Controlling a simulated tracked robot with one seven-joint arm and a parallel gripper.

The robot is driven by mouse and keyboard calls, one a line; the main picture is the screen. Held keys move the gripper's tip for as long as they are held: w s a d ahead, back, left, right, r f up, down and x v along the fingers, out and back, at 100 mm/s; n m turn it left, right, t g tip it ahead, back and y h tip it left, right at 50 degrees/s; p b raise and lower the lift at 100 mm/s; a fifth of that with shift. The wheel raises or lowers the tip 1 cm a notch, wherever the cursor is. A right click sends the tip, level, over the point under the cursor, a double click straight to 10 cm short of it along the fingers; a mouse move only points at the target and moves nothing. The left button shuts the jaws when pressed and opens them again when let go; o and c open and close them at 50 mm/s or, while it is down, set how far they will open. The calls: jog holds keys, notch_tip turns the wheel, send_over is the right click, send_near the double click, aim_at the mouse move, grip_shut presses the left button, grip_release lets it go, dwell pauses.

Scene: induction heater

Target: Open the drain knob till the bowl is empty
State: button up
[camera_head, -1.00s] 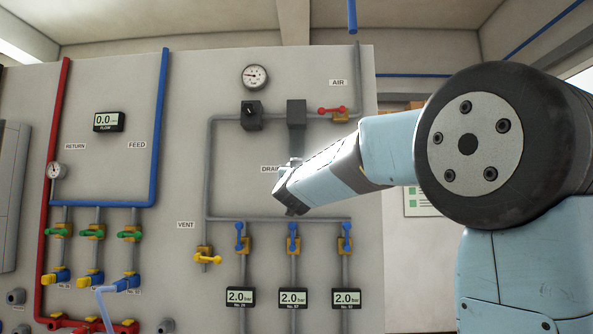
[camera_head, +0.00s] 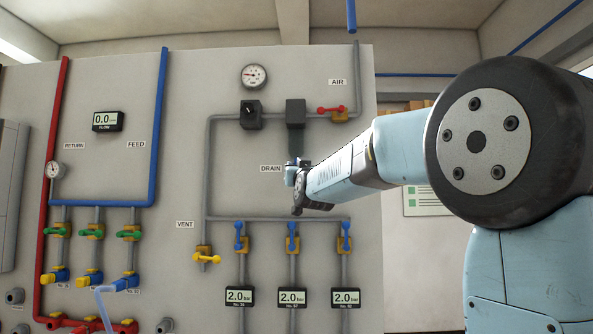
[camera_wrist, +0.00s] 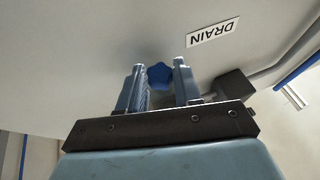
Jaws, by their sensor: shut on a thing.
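The drain knob (camera_wrist: 160,76) is a small blue lobed knob in the wrist view, near the DRAIN label (camera_wrist: 213,32). My gripper (camera_wrist: 159,66) has one finger on each side of it and is shut on it. In the head view my gripper (camera_head: 292,175) is at the panel, just right of the DRAIN label (camera_head: 271,168). There the knob cannot be told apart from the fingers. The bowl (camera_head: 295,145) hangs under a dark block on the grey pipe, just above my gripper. It looks dark green-grey; its liquid level cannot be read.
A red-handled AIR valve (camera_head: 334,111) is at upper right and a round gauge (camera_head: 254,76) is above the pipe. Blue-handled valves (camera_head: 292,240) stand below my gripper, with a yellow VENT valve (camera_head: 204,257) to their left. Pressure displays (camera_head: 292,297) sit lower.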

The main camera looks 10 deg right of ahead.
jog(key=shift+r+n+y, duration=0.25)
jog(key=shift+n+y, duration=0.35)
jog(key=shift+y, duration=0.6)
jog(key=shift+d+f+n+y, duration=0.15)
jog(key=shift+n+y, duration=0.15)
jog(key=shift+y, duration=0.3)
jog(key=o, duration=1)
jog(key=shift+o, duration=0.2)
jog(key=shift+s+f, duration=0.1)
jog(key=v, duration=1.3)
jog(key=shift+s, duration=0.4)
jog(key=shift+f, duration=0.1)
